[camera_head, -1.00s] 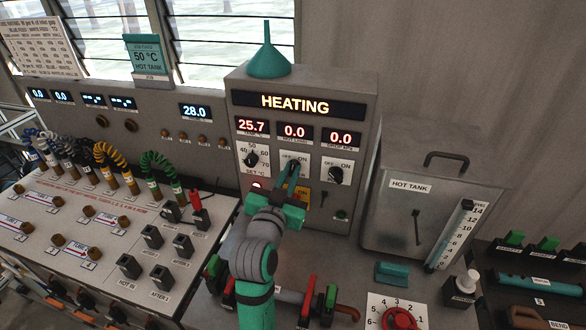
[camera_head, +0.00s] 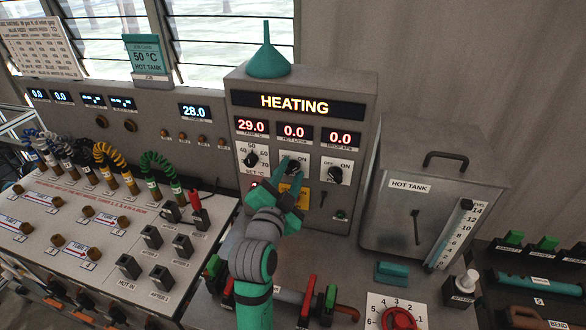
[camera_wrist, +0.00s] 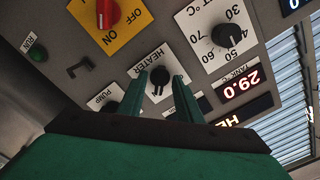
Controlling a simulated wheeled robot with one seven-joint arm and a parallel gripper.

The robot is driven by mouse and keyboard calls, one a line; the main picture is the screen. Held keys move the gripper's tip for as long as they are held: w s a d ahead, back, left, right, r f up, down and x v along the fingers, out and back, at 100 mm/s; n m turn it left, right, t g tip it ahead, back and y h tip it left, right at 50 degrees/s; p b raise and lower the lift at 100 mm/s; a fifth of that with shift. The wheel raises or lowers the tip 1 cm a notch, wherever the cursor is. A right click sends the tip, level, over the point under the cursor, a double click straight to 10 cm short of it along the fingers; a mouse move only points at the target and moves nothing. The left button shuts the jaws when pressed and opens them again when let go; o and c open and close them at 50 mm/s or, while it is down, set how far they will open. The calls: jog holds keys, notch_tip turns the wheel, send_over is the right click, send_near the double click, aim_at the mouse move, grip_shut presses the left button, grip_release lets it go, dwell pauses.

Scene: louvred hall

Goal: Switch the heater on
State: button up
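The heater knob (camera_wrist: 158,78) is black, on a white plate marked HEATER on the grey control panel (camera_head: 370,110). In the wrist view the plate appears upside down. My gripper (camera_wrist: 161,84) is open, its two green fingers apart on either side of the knob, with gaps showing. In the head view my gripper (camera_head: 291,180) is in front of the heater plate and hides part of it. I cannot tell the knob's setting for sure. The HEATING sign (camera_head: 295,104) is lit, and the tank temperature display (camera_head: 252,126) reads 29.0.
The pump knob (camera_head: 335,174) is just right of the heater plate, and the temperature dial (camera_head: 250,158) is left of it. A red switch on a yellow plate (camera_wrist: 108,14) is below. The hot tank (camera_head: 440,190) stands to the right. A green funnel (camera_head: 268,55) tops the panel.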

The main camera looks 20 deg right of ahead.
jog(key=v, duration=0.7)
dwell(0.5)
